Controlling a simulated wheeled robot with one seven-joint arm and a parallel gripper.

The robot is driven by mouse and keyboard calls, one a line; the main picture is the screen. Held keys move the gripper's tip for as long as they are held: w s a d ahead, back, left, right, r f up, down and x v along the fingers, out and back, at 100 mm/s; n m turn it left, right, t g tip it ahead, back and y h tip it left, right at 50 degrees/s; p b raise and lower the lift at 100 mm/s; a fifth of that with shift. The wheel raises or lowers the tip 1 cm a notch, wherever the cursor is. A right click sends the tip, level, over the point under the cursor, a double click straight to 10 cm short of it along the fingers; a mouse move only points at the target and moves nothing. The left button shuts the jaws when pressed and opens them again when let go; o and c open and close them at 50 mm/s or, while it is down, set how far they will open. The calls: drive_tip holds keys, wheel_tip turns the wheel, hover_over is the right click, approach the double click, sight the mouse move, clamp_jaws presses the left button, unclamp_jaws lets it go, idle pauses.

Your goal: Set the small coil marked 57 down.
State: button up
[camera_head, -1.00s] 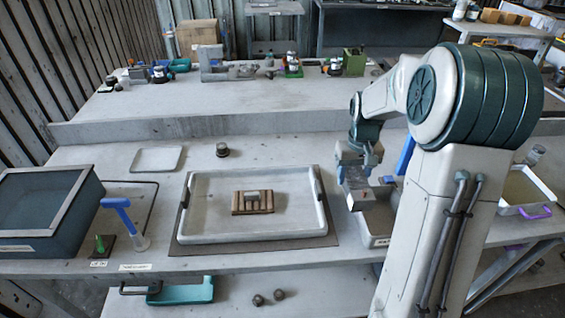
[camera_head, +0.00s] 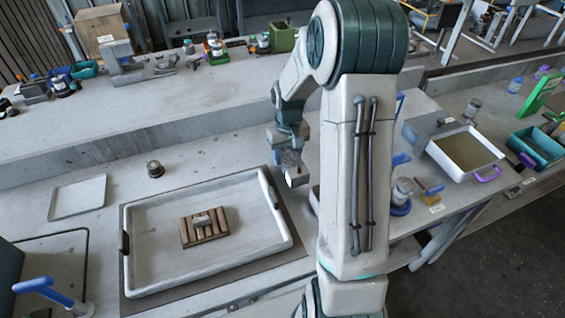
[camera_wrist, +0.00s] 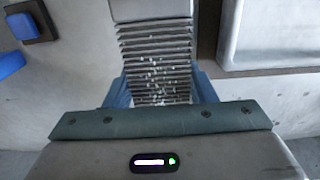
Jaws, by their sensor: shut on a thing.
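My gripper (camera_head: 290,164) hangs over the bench, just right of the far right corner of the large pale tray (camera_head: 145,283). In the wrist view its two blue fingers (camera_wrist: 160,90) close on the sides of a grey finned block, seemingly the small coil (camera_wrist: 155,50). Pale specks dot its fins. No 57 marking is readable. In the head view the held coil is small and unclear, showing as a pale patch below the fingers. I cannot tell its height above the bench.
The tray holds a brown slatted block (camera_head: 187,234) with a small grey piece on top. A dark round part (camera_head: 155,169) and a flat pale tray (camera_head: 78,197) lie left. A white bin with a purple handle (camera_head: 486,173) stands right.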

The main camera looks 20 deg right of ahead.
drive_tip(key=shift+f, duration=1.85)
drive_tip(key=shift+f, duration=0.15)
drive_tip(key=o, duration=1.3)
